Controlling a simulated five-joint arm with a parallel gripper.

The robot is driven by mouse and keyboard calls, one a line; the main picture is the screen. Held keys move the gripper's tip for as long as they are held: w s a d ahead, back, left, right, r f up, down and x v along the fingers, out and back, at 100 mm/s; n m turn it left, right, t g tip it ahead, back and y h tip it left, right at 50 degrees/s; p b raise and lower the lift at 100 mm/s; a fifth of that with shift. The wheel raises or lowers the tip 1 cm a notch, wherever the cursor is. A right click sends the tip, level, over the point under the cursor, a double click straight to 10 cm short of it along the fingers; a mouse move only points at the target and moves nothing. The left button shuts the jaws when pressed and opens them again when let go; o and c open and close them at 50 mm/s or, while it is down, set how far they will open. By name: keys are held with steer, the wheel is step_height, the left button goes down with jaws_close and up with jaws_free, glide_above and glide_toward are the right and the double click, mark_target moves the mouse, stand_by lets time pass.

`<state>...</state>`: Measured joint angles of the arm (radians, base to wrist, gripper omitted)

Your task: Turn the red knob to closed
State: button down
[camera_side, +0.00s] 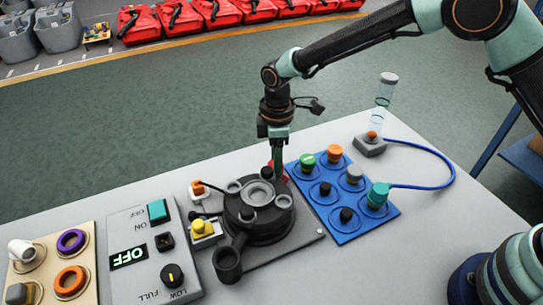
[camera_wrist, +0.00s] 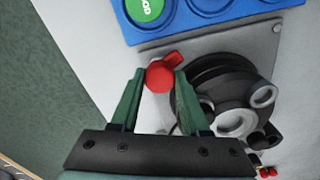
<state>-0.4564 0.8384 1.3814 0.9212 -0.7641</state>
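The red knob (camera_wrist: 160,76) is rounded with a short lever pointing to the upper right in the wrist view. It sits at the corner of the grey plate, beside the black round housing. In the side view only slivers of the red knob (camera_side: 285,178) show behind my fingers. My gripper (camera_wrist: 160,80) points down at it, with one green finger on each side of the knob and the fingers apart. I cannot tell whether either finger touches it. In the side view my gripper (camera_side: 277,170) is low at the housing's back edge. No closed mark is readable.
The black housing (camera_side: 258,215) with grey ports stands close beside my fingers. A blue panel (camera_side: 345,230) with several coloured knobs is to its right. A grey OFF control box (camera_side: 150,255), yellow button (camera_side: 203,227) and orange-topped switch (camera_side: 198,188) lie to the left.

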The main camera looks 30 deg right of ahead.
steer(key=shift+m, duration=0.3)
steer(key=m, duration=1)
steer(key=shift+a+m, duration=0.1)
steer(key=shift+m, duration=1.5)
steer(key=shift+r, duration=0.1)
steer(key=c, duration=0.7)
jaws_free()
